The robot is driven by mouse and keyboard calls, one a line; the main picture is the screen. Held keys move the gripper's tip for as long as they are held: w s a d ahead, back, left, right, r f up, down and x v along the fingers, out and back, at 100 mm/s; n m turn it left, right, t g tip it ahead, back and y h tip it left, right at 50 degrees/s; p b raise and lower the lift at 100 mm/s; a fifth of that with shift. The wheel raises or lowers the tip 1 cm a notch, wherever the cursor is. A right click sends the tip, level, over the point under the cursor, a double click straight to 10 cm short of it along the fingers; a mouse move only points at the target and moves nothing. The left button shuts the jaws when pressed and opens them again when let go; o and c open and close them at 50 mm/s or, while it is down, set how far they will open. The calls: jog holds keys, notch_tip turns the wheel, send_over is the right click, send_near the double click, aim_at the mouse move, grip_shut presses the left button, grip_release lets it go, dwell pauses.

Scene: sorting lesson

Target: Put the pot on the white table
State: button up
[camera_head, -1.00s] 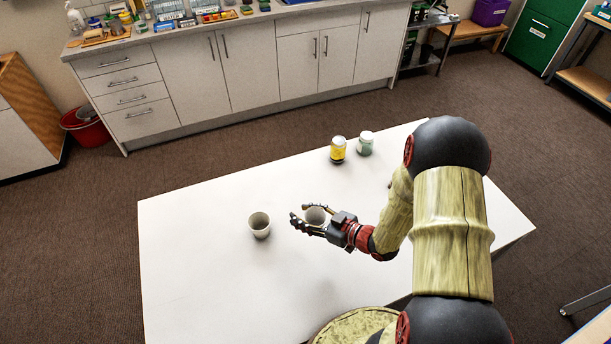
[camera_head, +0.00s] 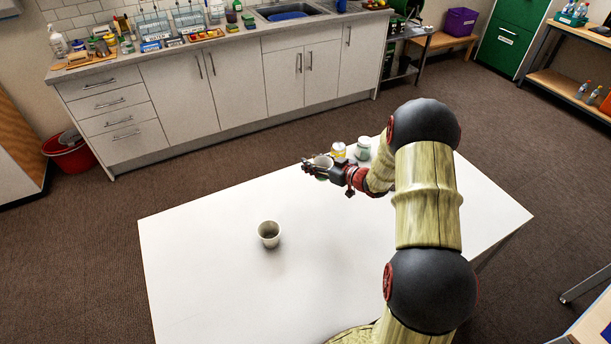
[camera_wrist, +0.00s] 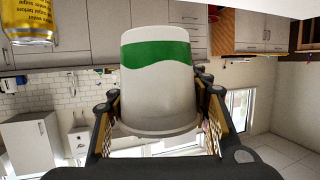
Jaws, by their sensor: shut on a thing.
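The pot, a white tapered cup with a green band, shows large between my fingers in the wrist view (camera_wrist: 160,85), where the room appears upside down. My gripper (camera_head: 318,166) is shut around its sides. In the head view the held pot (camera_head: 323,161) looks raised over the white table (camera_head: 210,270), near its far edge, and is partly hidden by the fingers. A second, plain pale cup (camera_head: 269,236) stands upright on the table, nearer and to the left, apart from my gripper.
A yellow-labelled can (camera_head: 339,151) and a white-and-green jar (camera_head: 363,149) stand at the table's far side, close to the right of my gripper in the picture. The left and front of the table are mostly bare. A cabinet counter (camera_head: 230,45) stands beyond.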

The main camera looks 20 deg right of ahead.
jog(key=w+f+b, duration=0.1)
jog(key=w+f, duration=0.2)
jog(key=w, duration=0.1)
jog(key=w+d+f+b, duration=0.1)
jog(key=w+f+b, duration=0.1)
jog(key=w, duration=0.3)
jog(key=w+f+b, duration=0.2)
jog(key=w+f, duration=0.2)
jog(key=shift+w+d+f, duration=0.15)
jog(key=shift+d+f, duration=0.15)
jog(key=shift+d, duration=0.05)
jog(key=shift+w+f+b, duration=0.2)
jog(key=shift+f+b, duration=0.8)
jog(key=shift+f, duration=0.7)
jog(key=shift+f, duration=0.2)
jog(key=o, duration=0.7)
jog(key=shift+o, duration=0.6)
jog(key=shift+r, duration=0.15)
